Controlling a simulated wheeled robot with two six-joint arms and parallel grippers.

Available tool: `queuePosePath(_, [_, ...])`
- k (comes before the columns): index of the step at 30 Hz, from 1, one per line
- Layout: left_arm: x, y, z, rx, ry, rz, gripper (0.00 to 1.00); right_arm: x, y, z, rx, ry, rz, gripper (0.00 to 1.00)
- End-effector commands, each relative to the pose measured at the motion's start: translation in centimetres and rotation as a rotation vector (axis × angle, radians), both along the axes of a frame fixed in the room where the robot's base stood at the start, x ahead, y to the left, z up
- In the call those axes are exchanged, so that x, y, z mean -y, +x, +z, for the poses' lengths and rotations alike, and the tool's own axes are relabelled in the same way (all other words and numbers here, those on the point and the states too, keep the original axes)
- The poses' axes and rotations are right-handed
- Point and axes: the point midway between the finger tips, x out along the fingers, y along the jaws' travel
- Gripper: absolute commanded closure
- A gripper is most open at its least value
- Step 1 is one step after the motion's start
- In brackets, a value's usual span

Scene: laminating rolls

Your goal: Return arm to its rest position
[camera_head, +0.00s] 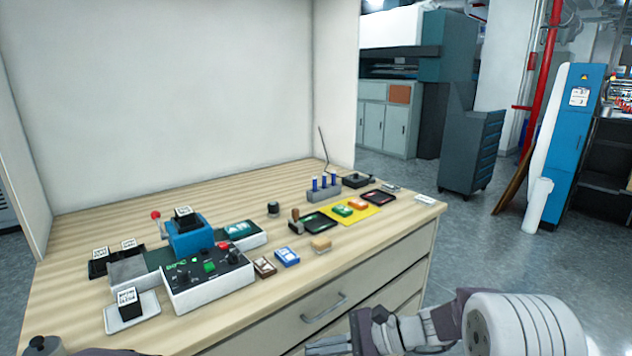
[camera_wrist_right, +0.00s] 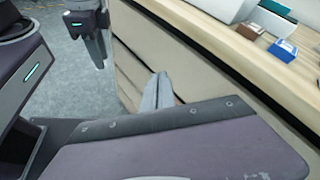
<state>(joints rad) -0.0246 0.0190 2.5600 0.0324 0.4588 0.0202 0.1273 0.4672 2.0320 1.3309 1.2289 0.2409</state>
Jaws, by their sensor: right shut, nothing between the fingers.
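My right gripper (camera_head: 318,346) is low at the bottom edge of the head view, in front of the drawers and below the table top. Its fingers are shut with nothing between them. In the right wrist view the grey fingers (camera_wrist_right: 160,92) show beside the drawer fronts, partly hidden by my own arm housing. Part of my left arm (camera_head: 45,346) shows at the bottom left of the head view. In the right wrist view a dark part of mine with finger-like ends (camera_wrist_right: 98,40) hangs at the top; its jaw state is unclear.
The wooden table (camera_head: 95,225) holds a blue press (camera_head: 190,238), a control box (camera_head: 207,281), a yellow mat (camera_head: 350,219), a pen holder (camera_head: 324,190) and several small blocks and stamps. A drawer handle (camera_head: 324,308) sticks out near my right gripper. Open floor lies to the right.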

Motion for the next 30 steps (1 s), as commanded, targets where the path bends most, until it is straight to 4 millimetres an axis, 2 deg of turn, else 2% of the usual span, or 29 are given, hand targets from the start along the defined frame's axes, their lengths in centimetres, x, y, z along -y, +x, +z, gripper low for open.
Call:
queuePosePath(1, [0.0, 0.0, 0.0, 0.000, 0.000, 0.000, 0.67, -0.3, -4.0, -1.1, 0.043, -0.143, 0.120, 1.00])
queuePosePath(3, [0.0, 0.0, 0.0, 0.000, 0.000, 0.000, 0.67, 1.3, -9.0, -3.6, 0.117, -0.361, 0.295, 1.00])
queuePosePath(6, [0.0, 0.0, 0.0, 0.000, 0.000, 0.000, 0.67, 5.5, -13.5, -6.6, 0.238, -0.627, 0.511, 1.00])
queuePosePath(9, [0.0, 0.0, 0.0, 0.000, 0.000, 0.000, 0.67, 9.9, -15.6, -8.7, 0.356, -0.834, 0.695, 1.00])
queuePosePath(12, [0.0, 0.0, 0.0, 0.000, 0.000, 0.000, 0.67, 13.9, -16.4, -10.4, 0.463, -0.993, 0.871, 1.00])
queuePosePath(14, [0.0, 0.0, 0.0, 0.000, 0.000, 0.000, 0.67, 15.9, -16.2, -11.3, 0.535, -1.068, 0.983, 1.00])
queuePosePath(15, [0.0, 0.0, 0.0, 0.000, 0.000, 0.000, 0.67, 16.9, -14.8, -11.3, 0.621, -1.128, 1.049, 1.00])
queuePosePath(16, [0.0, 0.0, 1.1, -0.001, 0.000, 0.000, 0.67, 16.9, -13.8, -10.0, 0.666, -1.149, 1.054, 1.00])
queuePosePath(18, [0.0, 0.0, 4.7, 0.000, 0.000, 0.000, 0.67, 16.9, -14.0, -6.5, 0.653, -1.142, 1.049, 1.00])
queuePosePath(27, [0.0, 0.0, 15.1, 0.000, 0.000, 0.000, 0.67, 16.8, -14.0, 3.9, 0.650, -1.140, 1.044, 1.00])
queuePosePath(30, [0.0, 0.0, 17.4, 0.000, 0.000, 0.000, 0.67, 16.8, -14.0, 6.2, 0.649, -1.139, 1.044, 1.00])
